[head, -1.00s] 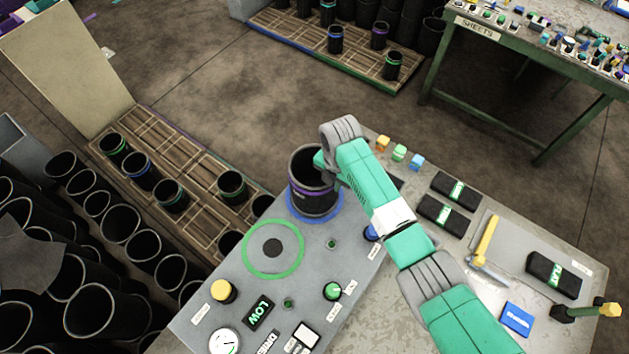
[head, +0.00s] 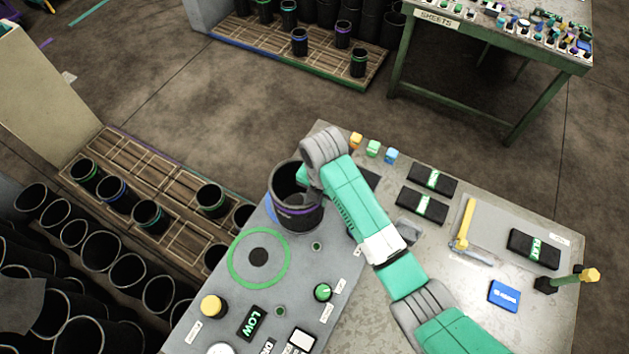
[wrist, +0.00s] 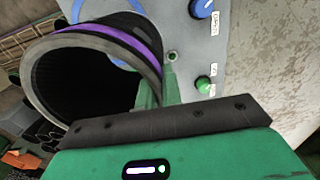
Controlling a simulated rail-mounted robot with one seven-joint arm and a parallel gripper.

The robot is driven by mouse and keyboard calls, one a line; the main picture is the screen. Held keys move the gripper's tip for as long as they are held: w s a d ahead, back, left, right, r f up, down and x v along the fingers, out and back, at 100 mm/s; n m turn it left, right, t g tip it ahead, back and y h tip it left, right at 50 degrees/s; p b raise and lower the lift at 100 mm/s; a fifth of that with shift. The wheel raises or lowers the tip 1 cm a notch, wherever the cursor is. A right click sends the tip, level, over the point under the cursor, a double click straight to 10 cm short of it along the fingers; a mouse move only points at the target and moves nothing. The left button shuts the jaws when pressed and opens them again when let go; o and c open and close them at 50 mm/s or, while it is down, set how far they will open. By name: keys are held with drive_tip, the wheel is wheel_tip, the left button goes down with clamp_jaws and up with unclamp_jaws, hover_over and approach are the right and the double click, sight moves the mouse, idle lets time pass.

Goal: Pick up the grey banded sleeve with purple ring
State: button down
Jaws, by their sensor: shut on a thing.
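The grey banded sleeve with the purple ring (head: 298,211) is upright on or just above the grey panel, near its far corner. My gripper (head: 306,183) reaches it from the right and is shut on its wall. In the wrist view the sleeve's open mouth and purple band (wrist: 135,39) fill the upper left. My green fingers (wrist: 158,88) pinch the rim there, one inside and one outside. A blue ring marking (wrist: 138,8) on the panel shows past the sleeve. The sleeve hides most of it in the head view. The gap under the sleeve cannot be seen clearly.
A green ring marking (head: 232,262), a yellow button (head: 213,307) and a green knob (head: 323,292) are on the panel. Small colored blocks (head: 373,148) and black packs (head: 422,206) lie to the right. A floor rack (head: 180,187) with banded sleeves stands left.

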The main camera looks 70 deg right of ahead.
drive_tip(key=s+a, duration=0.6)
drive_tip(key=a, duration=0.1)
drive_tip(key=shift+a+r, duration=0.4)
drive_tip(key=shift+r, duration=0.05)
drive_tip(key=shift+w, duration=0.1)
